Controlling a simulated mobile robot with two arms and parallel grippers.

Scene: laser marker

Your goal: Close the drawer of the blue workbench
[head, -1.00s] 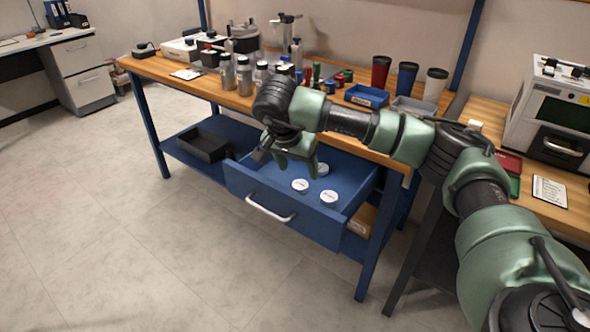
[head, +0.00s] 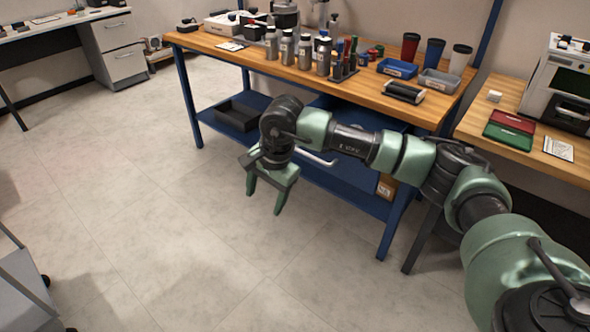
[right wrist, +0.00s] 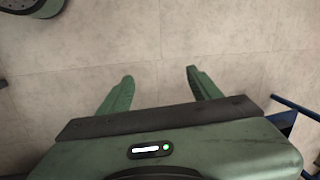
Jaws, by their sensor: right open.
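The blue workbench (head: 405,225) with a wooden top stands across the middle of the head view. Its blue drawer (head: 372,118) is mostly hidden behind my right arm. The silver drawer handle (head: 317,158) shows just right of my wrist, well below the worktop edge, so the drawer appears to stand out; how far I cannot tell. Its contents are hidden. My right gripper (head: 264,202) is open and empty, fingers down over the floor, in front of the bench and left of the handle. The right wrist view shows its fingers (right wrist: 160,76) apart with bare floor between.
Bottles (head: 305,52), a blue tray (head: 397,68), a grey tray (head: 440,82) and cups crowd the worktop. A black bin (head: 237,116) sits on the lower shelf. A wooden side table (head: 480,118) adjoins at right. A grey cart (head: 22,285) stands at lower left. Floor in front is clear.

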